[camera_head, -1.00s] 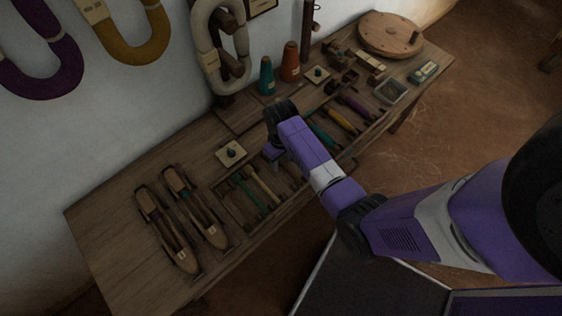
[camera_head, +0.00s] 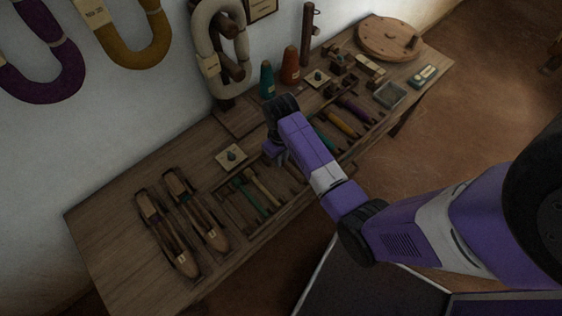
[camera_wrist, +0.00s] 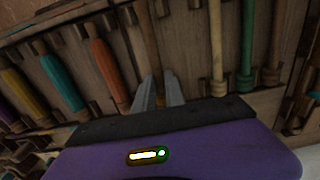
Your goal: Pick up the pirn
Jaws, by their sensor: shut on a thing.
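In the wrist view my gripper (camera_wrist: 160,93) has its two pale fingers close together over the pirn rack. They are shut on a slim brown wooden pirn (camera_wrist: 148,45), whose shaft runs up from between the fingers. A small yellowish patch shows between the fingertips. The pirn's near end is hidden by my gripper. In the head view my gripper (camera_head: 273,149) is above the middle of the rack (camera_head: 226,212), and my arm hides the held pirn. I cannot tell whether the pirn is clear of the rack.
In the wrist view an orange pirn (camera_wrist: 103,73) lies left of my fingers and a cream pirn (camera_wrist: 216,55) lies right, with a green pirn (camera_wrist: 247,45) beyond it. Two boat shuttles (camera_head: 166,235) lie at the left of the bench. Cones (camera_head: 290,65) stand near the wall.

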